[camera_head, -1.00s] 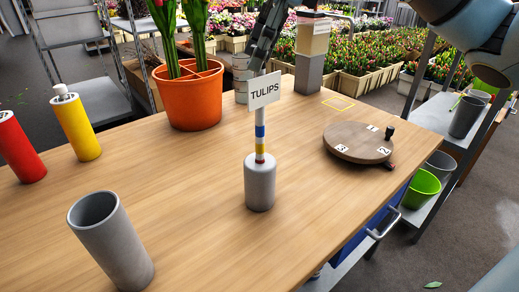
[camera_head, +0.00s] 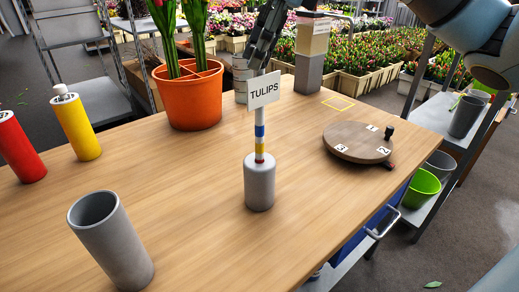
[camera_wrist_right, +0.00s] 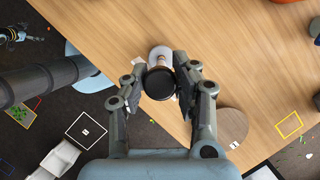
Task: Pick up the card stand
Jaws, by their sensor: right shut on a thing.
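The card stand (camera_head: 260,140) has a white card reading TULIPS, a thin post with blue, white, yellow and red bands, and a grey cylinder at its foot. It stands upright on the wooden table (camera_head: 210,240). My right gripper (camera_head: 259,68) comes down from above and is shut at the top of the stand, just above the card. In the right wrist view, a dark round piece (camera_wrist_right: 160,84) sits between its fingers (camera_wrist_right: 161,70), with the grey cylinder (camera_wrist_right: 160,54) beyond. The dark fingers hide the stand's top in the head view. My left gripper is not seen.
A tilted-looking grey cup (camera_head: 110,240) is at front left. A yellow bottle (camera_head: 77,125), a red bottle (camera_head: 20,150) and an orange tulip pot (camera_head: 187,95) stand further left. A round wooden turntable (camera_head: 357,143) is at right. Bare table surrounds the stand.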

